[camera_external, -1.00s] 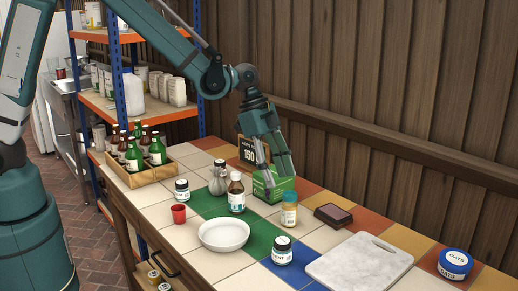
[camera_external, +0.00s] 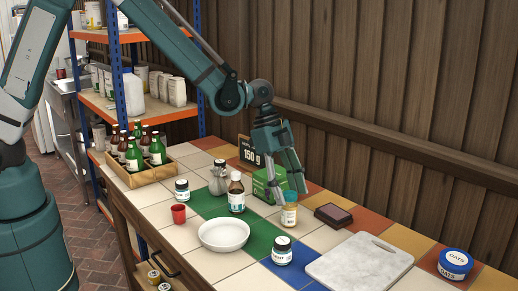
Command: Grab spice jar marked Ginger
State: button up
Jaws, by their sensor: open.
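A small jar with an orange-yellow lid (camera_external: 289,212) and a pale label stands upright on the tiled table. A dark-lidded jar (camera_external: 282,252) stands nearer the front, and a similar dark-lidded jar (camera_external: 182,190) stands at the left. Their labels are too small to read surely, so I cannot tell which says Ginger. My gripper (camera_external: 290,194) is open and points down, its fingers around or just behind the top of the orange-lidded jar. I cannot tell whether it touches the jar.
A green box (camera_external: 262,185) stands just left of my gripper, with a black price sign (camera_external: 249,151) behind. A brown bottle (camera_external: 236,192), a white bowl (camera_external: 224,236), a red cup (camera_external: 178,214), a dark block (camera_external: 333,215) and a marble board (camera_external: 350,266) surround the jars.

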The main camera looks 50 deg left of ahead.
aim_at(295, 212)
jog(key=shift+x, duration=0.85)
jog(key=shift+d+f, duration=0.1)
jog(key=shift+f, duration=0.05)
jog(key=shift+b+x, duration=0.85)
jog(key=shift+x, duration=1.6)
jog(key=shift+w, duration=0.1)
jog(key=shift+c, duration=0.6)
jog(key=c, duration=1)
